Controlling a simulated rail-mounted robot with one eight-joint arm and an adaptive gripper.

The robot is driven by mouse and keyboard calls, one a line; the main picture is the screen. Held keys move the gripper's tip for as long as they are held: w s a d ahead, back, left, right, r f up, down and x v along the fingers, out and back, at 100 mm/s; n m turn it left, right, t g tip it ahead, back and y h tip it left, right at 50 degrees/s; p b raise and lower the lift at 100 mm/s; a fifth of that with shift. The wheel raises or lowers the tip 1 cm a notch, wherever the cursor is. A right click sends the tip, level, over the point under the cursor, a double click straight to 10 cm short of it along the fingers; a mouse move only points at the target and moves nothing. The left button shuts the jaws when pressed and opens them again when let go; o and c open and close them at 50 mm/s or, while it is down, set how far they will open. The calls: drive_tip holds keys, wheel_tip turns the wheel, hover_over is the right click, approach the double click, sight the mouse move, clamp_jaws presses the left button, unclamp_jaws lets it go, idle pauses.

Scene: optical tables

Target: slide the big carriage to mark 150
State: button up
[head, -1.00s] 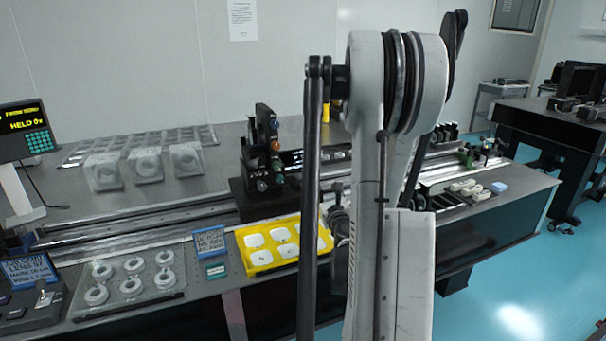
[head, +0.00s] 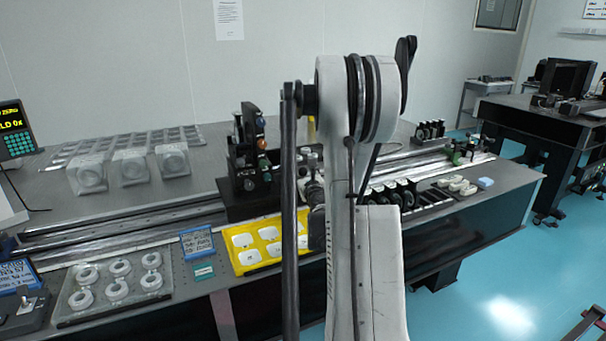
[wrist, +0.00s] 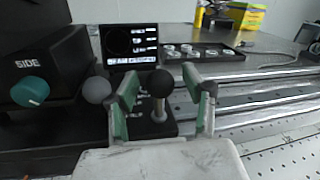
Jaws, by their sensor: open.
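The big carriage (head: 250,170) is a tall black assembly with coloured knobs, standing on the long rails at mid-table in the head view. In the wrist view, a black housing marked SIDE (wrist: 48,68) with a teal knob fills the left side. My gripper (wrist: 163,84) is open, its two green-lined fingers apart. A black ball knob (wrist: 160,83) on a short metal post shows between the fingers; I cannot tell whether either finger touches it. The scale marks are not readable.
A yellow tray (head: 233,260) and a tray of ring-shaped parts (head: 72,319) lie along the front edge. A small screen (wrist: 130,46) and a dark parts tray (wrist: 230,54) stand beyond the fingers. Bare rails (wrist: 275,98) run to the right.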

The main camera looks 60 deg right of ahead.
clamp_jaws()
drive_tip(key=shift+d, duration=0.1)
idle(0.4)
